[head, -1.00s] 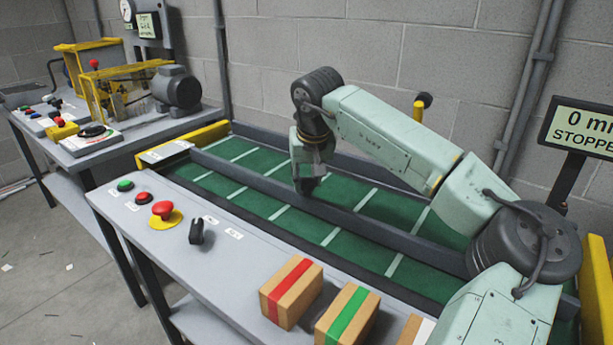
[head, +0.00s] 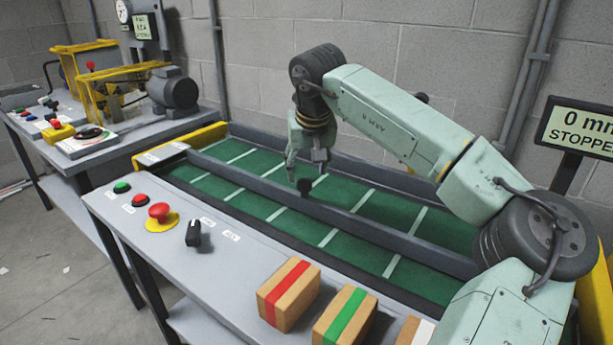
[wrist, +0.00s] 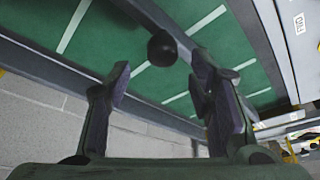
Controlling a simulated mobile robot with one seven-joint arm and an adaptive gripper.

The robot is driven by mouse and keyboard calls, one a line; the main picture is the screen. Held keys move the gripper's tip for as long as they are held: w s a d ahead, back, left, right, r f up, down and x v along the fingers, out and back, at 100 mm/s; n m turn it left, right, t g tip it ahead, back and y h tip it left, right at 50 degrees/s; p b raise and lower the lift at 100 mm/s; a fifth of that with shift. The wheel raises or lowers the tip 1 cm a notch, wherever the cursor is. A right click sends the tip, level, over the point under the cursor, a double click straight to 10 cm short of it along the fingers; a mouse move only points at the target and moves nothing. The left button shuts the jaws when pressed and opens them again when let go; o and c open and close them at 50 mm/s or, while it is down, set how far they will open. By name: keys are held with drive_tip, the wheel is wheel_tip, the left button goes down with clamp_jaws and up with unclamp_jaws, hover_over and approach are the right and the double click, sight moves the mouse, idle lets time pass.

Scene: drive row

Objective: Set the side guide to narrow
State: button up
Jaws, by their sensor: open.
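The side guide (head: 355,221) is a long grey rail running lengthwise over the green belt. A round black knob (head: 304,187) shows at the guide, just below my gripper (head: 305,160) in the head view. My gripper is open and empty, its fingers pointing down. In the wrist view the knob (wrist: 162,48) lies just beyond and between the spread fingertips of my gripper (wrist: 160,78), apparently not touched. The guide (wrist: 150,14) shows there as a dark bar leading to the knob. How the knob joins the guide is unclear.
The near panel carries a green button (head: 122,187), a red button (head: 140,199), a red mushroom button (head: 160,212) and a black switch (head: 194,233). Boxes with red (head: 289,294) and green (head: 345,316) stripes stand at the front. A display (head: 582,127) reads "STOPPED".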

drive_tip(key=v, duration=0.7)
drive_tip(key=shift+r, duration=0.35)
drive_tip(key=shift+s+r, duration=0.1)
